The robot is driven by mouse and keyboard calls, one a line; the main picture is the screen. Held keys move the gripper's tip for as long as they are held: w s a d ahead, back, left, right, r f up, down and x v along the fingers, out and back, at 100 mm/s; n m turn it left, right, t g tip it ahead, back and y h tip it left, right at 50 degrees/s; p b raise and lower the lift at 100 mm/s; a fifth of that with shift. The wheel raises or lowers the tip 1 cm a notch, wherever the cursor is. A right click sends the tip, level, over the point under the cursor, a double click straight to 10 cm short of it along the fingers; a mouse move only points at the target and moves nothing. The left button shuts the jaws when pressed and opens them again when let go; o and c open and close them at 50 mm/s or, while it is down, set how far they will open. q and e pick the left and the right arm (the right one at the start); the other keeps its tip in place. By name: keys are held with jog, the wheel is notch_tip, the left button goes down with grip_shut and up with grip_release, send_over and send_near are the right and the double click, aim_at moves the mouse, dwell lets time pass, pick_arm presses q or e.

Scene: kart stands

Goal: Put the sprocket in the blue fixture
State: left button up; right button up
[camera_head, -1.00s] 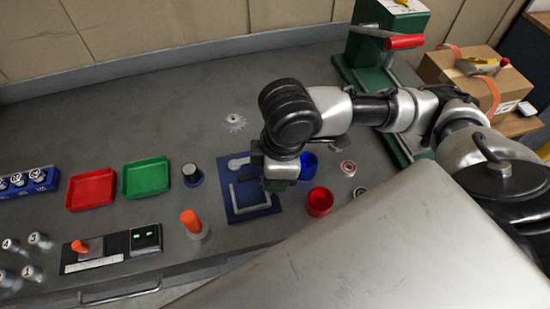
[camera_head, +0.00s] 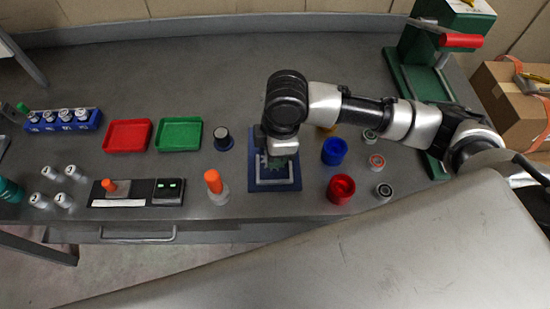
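The blue fixture (camera_head: 293,184) lies flat on the bench, with a grey bracket on its front half. My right gripper (camera_head: 276,157) points down over the fixture's back half. A dark toothed edge shows beneath the fingers; I cannot tell whether it is the sprocket, or whether the gripper holds it. The wrist hides the bench just behind the fixture, and no other sprocket is in plain sight. My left gripper is not in view.
Left of the fixture stand an orange-topped peg (camera_head: 214,182), a black-topped knob (camera_head: 223,139) and a green tray (camera_head: 178,133). To its right are a blue cup (camera_head: 334,151), a red cup (camera_head: 341,188) and small rings. The bench behind the trays is clear.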

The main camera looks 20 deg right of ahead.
jog(key=shift+f, duration=2)
jog(key=shift+f, duration=0.1)
jog(key=o, duration=0.7)
jog(key=r, duration=0.4)
jog(key=d+r, duration=0.1)
jog(key=r, duration=0.7)
jog(key=shift+s+d+r, duration=0.1)
jog(key=shift+d, duration=0.15)
